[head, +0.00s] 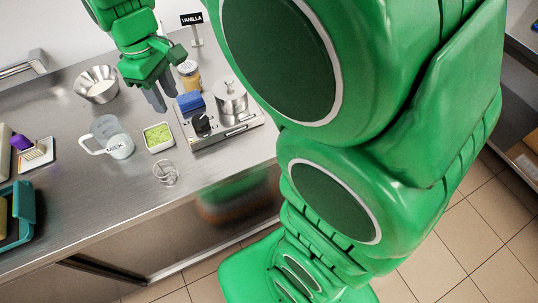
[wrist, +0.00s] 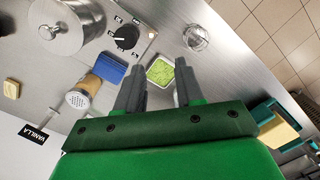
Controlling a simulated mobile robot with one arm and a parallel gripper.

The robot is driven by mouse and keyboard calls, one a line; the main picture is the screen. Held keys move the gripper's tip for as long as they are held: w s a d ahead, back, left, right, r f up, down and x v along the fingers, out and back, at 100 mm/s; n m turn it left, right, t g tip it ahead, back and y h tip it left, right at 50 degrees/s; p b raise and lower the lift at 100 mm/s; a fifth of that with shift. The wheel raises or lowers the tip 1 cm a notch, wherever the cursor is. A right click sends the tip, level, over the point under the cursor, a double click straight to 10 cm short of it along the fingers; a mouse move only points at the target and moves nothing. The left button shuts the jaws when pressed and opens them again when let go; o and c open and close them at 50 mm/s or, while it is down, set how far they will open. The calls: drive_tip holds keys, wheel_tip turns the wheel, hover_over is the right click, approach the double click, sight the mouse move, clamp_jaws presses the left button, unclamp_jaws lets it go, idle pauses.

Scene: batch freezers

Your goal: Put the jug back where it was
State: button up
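The jug (head: 119,146) is clear with a white handle on its left and the word MILK on its side. It stands upright on the steel counter in the head view, left of the small green-filled tub (head: 158,138). My gripper (head: 164,97) is above the counter, behind and to the right of the jug, and apart from it. In the wrist view my gripper's two fingers (wrist: 160,66) are spread with nothing held between them. I cannot make out the jug in the wrist view.
A hotplate (head: 233,132) with a lidded pot (head: 231,98) stands right of the tub. A blue block (head: 190,102), shaker (head: 189,75), metal bowl (head: 97,85) and empty glass (head: 166,173) are nearby. A teal bin (head: 23,211) is at left. Bare counter lies in front of the jug.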

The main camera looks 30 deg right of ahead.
drive_tip(key=s+d+f+m, duration=0.1)
drive_tip(key=s+d+m, duration=0.3)
drive_tip(key=s+d, duration=0.3)
drive_tip(key=s+d+f+m+g, duration=0.1)
drive_tip(key=s+d+m, duration=0.4)
drive_tip(key=s, duration=1)
drive_tip(key=shift+s+d+f, duration=0.2)
drive_tip(key=shift+s+d, duration=0.1)
drive_tip(key=shift+d, duration=0.55)
drive_tip(key=shift+o, duration=0.4)
